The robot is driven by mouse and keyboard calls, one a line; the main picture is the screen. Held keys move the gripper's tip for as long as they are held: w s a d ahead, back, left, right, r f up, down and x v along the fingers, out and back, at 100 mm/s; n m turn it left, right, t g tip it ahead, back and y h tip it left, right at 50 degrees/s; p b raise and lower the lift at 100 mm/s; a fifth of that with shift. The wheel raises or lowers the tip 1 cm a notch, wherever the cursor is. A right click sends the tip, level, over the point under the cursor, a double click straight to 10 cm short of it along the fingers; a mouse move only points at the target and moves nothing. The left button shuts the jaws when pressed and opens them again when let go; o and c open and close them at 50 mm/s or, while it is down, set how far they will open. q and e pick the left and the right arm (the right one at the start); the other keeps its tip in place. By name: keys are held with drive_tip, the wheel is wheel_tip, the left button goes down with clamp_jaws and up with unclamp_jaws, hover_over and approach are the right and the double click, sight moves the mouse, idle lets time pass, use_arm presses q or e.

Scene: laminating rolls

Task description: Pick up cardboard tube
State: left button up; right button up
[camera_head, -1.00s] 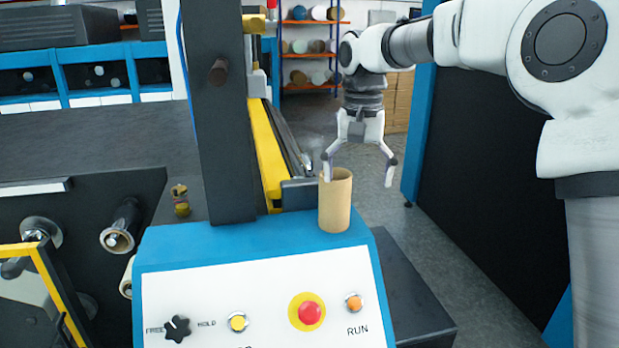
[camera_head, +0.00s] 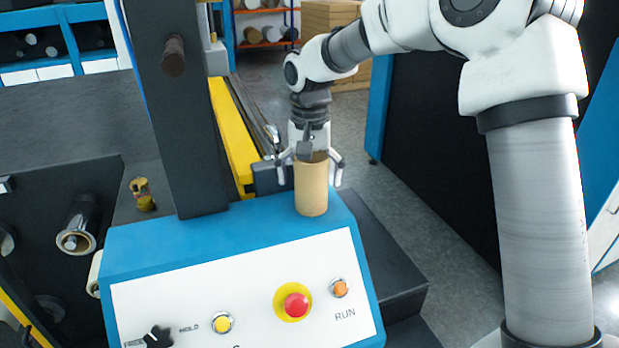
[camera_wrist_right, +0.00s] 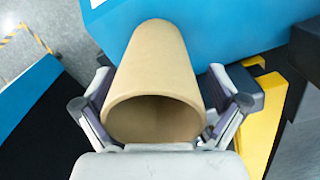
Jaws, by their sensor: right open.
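The cardboard tube (camera_head: 311,190) is a plain brown cylinder standing upright on the blue top of the control console, near its back edge. My right gripper (camera_head: 309,176) is at the tube's upper end, with its fingers spread on either side. In the right wrist view the open end of the tube (camera_wrist_right: 155,112) faces the camera, and my right gripper (camera_wrist_right: 157,115) has a finger on each side of it. The fingers look open, with small gaps beside the tube. My left gripper is not in view.
The blue console (camera_head: 160,237) has a white panel with a red button (camera_head: 296,305) and knobs. A dark post (camera_head: 182,110) and a yellow rail (camera_head: 235,140) stand left of the tube. A dark cabinet (camera_head: 440,150) with blue edges is to the right.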

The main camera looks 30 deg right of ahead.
drive_tip(key=shift+s+r, duration=0.2)
drive_tip(key=shift+s, duration=0.25)
drive_tip(key=c, duration=1.1)
